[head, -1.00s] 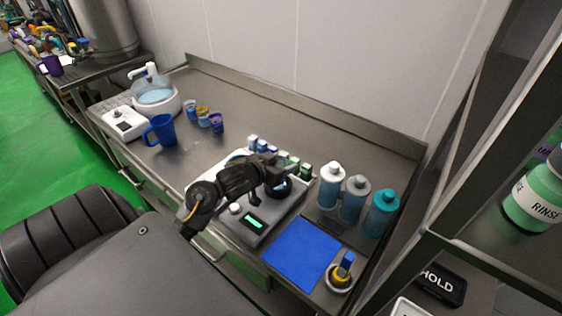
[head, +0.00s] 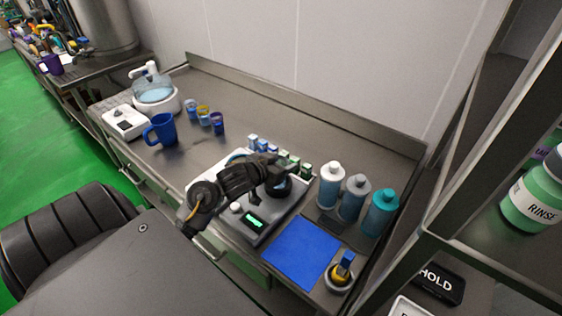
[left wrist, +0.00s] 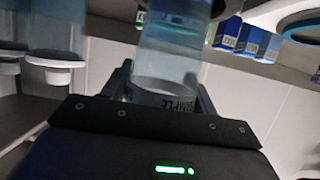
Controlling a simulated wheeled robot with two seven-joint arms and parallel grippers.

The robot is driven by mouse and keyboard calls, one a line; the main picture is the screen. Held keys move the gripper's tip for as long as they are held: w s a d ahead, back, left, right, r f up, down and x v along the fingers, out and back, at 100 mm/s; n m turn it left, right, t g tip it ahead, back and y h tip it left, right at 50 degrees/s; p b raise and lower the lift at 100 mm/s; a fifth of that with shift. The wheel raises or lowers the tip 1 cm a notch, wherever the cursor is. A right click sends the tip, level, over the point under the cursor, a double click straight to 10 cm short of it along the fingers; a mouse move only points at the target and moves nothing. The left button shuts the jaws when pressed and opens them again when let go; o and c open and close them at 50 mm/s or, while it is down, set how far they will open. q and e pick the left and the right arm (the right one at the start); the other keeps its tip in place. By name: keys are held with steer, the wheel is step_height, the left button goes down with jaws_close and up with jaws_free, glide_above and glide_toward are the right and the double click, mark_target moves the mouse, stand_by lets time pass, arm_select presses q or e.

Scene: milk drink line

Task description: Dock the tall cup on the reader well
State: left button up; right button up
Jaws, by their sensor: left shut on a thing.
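My left gripper (head: 277,172) is over the grey-white reader device (head: 262,238), which has a lit green display. In the left wrist view the gripper is shut on the tall cup (left wrist: 168,60), a clear cylinder with a printed label reading in part "MPLE". The cup is mostly hidden by the gripper in the head view. A dark round shape shows under the fingers; I cannot tell whether it is the well, or whether the cup touches it. A blue ring (left wrist: 302,22) shows apart from the cup in the left wrist view. My right gripper is not in view.
Several small cartons (head: 283,157) stand close behind the device. Capped bottles (head: 331,185) stand to its right. A blue mat (head: 301,252) lies in front of them, beside a small round holder (head: 340,278). A blue jug (head: 160,130) stands left. The counter's back middle is clear.

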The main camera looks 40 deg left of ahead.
arm_select(q)
steer(key=shift+f+b, duration=0.4)
steer(key=shift+f, duration=0.2)
steer(key=o, duration=0.8)
steer(key=shift+c, duration=0.2)
steer(key=shift+p+v, duration=1.2)
steer(key=shift+v, duration=0.4)
steer(key=p+v, duration=0.4)
steer(key=v, duration=0.4)
steer(key=shift+p, duration=0.4)
steer(key=shift+w, duration=0.1)
